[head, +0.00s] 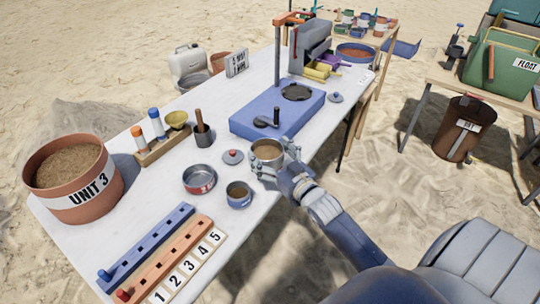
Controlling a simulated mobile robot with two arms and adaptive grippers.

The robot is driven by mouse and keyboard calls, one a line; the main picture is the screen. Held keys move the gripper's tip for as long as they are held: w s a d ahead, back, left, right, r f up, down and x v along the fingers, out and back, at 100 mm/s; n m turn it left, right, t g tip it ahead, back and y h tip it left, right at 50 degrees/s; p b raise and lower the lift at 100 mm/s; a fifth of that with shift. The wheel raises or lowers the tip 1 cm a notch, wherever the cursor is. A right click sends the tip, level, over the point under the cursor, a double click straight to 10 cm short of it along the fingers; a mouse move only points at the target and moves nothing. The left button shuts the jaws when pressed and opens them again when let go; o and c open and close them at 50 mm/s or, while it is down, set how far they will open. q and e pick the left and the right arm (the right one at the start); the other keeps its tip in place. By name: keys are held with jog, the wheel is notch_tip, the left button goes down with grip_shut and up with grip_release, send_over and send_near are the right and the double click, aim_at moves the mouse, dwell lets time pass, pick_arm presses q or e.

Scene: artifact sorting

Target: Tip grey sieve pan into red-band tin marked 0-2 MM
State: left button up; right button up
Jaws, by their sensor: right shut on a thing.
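The grey sieve pan (267,156), with brown material inside, is held by my right gripper (276,164), which is shut on it. The pan looks about level, near the right edge of the white table, right of the tins. The red-band tin (200,186) stands open on the table to the left of the pan; its inside looks mostly bare, and its small marking is not readable. A blue-band tin (239,201) with brown contents stands between them, nearer to me. My left gripper is not in view.
A small red-knobbed lid (232,157) lies between pan and red-band tin. A mortar with pestle (203,137) stands behind. Some table right of the blue-band tin is clear.

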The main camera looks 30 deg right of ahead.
jog(key=shift+f+b, duration=1.05)
jog(key=shift+r+p, duration=0.35)
jog(key=shift+p, duration=0.35)
jog(key=m+g+p, duration=0.1)
jog(key=p, duration=0.1)
jog(key=shift+r+p, duration=0.35)
jog(key=shift+r, duration=0.05)
jog(key=r+m+g+p, duration=0.1)
jog(key=p, duration=0.2)
jog(key=shift+w+m+g+y, duration=0.1)
jog(key=shift+m+g+y, duration=0.2)
jog(key=shift+w+d+r+m+g+p, duration=0.15)
jog(key=shift+m+g+p, duration=0.25)
jog(key=shift+p, duration=0.4)
jog(key=shift+f, duration=0.35)
jog(key=shift+w+d+r+m+g+y+p, duration=0.15)
jog(key=shift+r+m+g+y+p, duration=0.2)
jog(key=shift+p, duration=0.95)
